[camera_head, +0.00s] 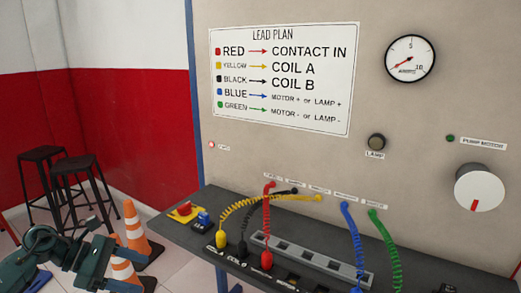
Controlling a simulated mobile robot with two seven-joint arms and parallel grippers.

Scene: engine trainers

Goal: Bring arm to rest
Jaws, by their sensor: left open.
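My left gripper (96,262) is at the lower left, open and with nothing seen between its fingers. It is left of the bench and apart from it. My right gripper is not in view. On the trainer, the yellow lead (237,207), black lead (251,217), red lead (267,222), blue lead (354,240) and green lead (388,245) run between the panel's lower edge and the bench top. The lower ends of the blue and green leads are near or past the picture's bottom edge.
The dark bench (185,232) carries a red stop button (184,208) on a yellow base and a grey socket strip (310,256). Orange cones (136,230) stand close behind my left gripper. Black stools (75,163) stand farther back. The upright panel (290,155) bounds the right.

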